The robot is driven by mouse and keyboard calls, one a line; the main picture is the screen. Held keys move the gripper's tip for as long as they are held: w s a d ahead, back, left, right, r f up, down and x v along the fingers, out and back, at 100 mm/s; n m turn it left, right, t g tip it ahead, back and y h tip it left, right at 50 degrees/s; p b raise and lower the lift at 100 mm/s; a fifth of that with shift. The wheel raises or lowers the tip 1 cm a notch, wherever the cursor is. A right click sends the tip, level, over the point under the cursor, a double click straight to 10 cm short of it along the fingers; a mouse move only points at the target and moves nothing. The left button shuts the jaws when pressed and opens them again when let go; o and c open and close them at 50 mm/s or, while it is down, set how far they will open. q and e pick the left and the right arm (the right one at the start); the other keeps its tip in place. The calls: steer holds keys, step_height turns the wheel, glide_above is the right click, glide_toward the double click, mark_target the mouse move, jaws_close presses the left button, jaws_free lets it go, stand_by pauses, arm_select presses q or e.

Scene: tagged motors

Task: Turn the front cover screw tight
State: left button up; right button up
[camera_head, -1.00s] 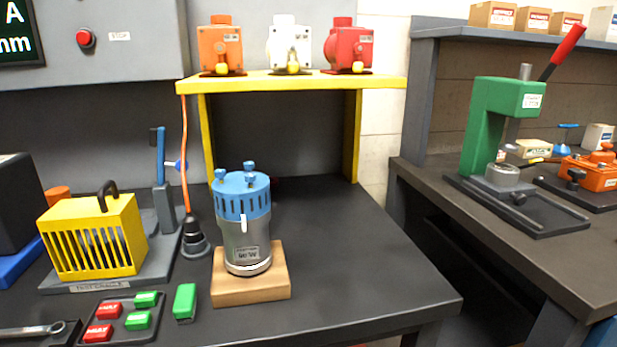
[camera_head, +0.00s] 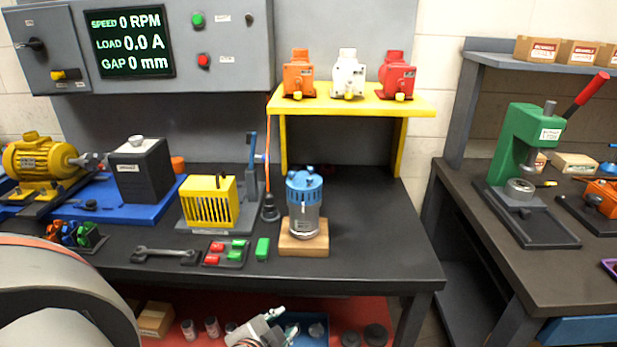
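The motor (camera_head: 305,217) stands upright on a wooden block (camera_head: 303,244) on the dark bench. It has a grey body and a slotted blue cover (camera_head: 304,191). Small blue screw heads (camera_head: 309,170) stick up from the cover's top. They are too small to tell how tight each sits. My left gripper (camera_head: 284,322) is low at the bottom edge, below the bench front and well apart from the motor. Its two greenish fingertips look spread, with nothing between them. My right gripper is out of view.
A yellow shelf (camera_head: 350,104) with several small motors stands behind the motor. A yellow slotted cage (camera_head: 209,203), a hanging tool (camera_head: 269,208), button pad (camera_head: 226,252) and wrench (camera_head: 165,254) lie left. Bench right of the motor is clear. A green press (camera_head: 526,150) stands farther right.

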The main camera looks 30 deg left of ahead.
arm_select(q)
steer(key=w+a+r+n+t+y+p, duration=0.1)
steer(key=w+a+r+n+y+p, duration=0.25)
steer(key=r, duration=0.75)
steer(key=n+t+y, duration=0.1)
steer(key=n+t, duration=0.4)
steer(key=n, duration=0.2)
glide_toward(309, 180)
steer(key=x, duration=0.3)
steer(key=p+x, duration=0.1)
steer(key=x, duration=0.7)
steer(key=shift+p, duration=0.4)
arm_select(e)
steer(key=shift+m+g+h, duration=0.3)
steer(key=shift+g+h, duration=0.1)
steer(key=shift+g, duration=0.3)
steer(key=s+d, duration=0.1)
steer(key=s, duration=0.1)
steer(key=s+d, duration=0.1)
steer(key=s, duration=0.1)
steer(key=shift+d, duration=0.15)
arm_select(q)
jaws_close()
